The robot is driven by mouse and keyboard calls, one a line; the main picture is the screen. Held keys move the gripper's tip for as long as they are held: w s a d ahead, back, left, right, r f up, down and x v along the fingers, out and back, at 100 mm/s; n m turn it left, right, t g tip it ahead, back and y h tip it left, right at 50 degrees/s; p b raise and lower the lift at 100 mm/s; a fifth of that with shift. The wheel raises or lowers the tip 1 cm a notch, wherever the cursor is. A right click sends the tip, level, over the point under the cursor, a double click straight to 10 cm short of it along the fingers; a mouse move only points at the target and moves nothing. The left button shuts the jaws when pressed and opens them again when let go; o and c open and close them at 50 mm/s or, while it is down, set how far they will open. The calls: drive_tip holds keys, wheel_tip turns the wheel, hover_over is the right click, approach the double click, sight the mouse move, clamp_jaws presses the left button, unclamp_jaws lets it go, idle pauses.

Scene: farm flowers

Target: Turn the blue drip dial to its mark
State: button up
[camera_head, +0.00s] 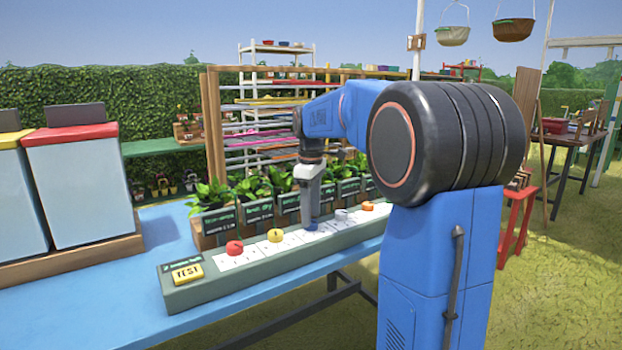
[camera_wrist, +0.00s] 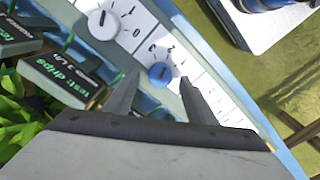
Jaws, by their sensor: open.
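The blue drip dial (camera_wrist: 161,74) sits on a white scale plate with printed numbers in the wrist view. It has a small white pointer line. My gripper (camera_wrist: 160,78) is open, with one finger on each side of the blue dial; whether the fingers touch it I cannot tell. In the head view my gripper (camera_head: 311,222) points straight down at the dial row, and the blue dial (camera_head: 311,229) shows only as a small patch under it. The long grey-green dial panel (camera_head: 215,281) carries the row of dials on the blue table.
A white dial (camera_wrist: 102,25) is beside the blue one in the wrist view. Red (camera_head: 234,247), yellow (camera_head: 275,235) and orange (camera_head: 367,206) dials share the panel. Labelled planters (camera_head: 215,222) stand close behind. Lidded bins (camera_head: 80,180) stand at the left.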

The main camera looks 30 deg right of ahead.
wheel_tip(320, 180, up, 15)
drive_tip(key=shift+r, duration=0.2)
idle(0.6)
drive_tip(key=s+a+f+m+t, duration=0.1)
drive_tip(key=s+a+f+m, duration=0.1)
drive_tip(key=s+a+f, duration=0.3)
drive_tip(key=s+a+f+m+t, duration=0.2)
drive_tip(key=s+a+f, duration=0.3)
drive_tip(key=s+f, duration=0.8)
drive_tip(key=s+a+f+m+t, duration=0.1)
drive_tip(key=s+a+f+m, duration=0.2)
drive_tip(key=s+f, duration=0.6)
drive_tip(key=s+a, duration=0.2)
drive_tip(key=s, duration=0.1)
drive_tip(key=shift+s+a+t, duration=0.3)
drive_tip(key=shift+a+t, duration=0.05)
drive_tip(key=shift+t, duration=0.05)
idle(2.1)
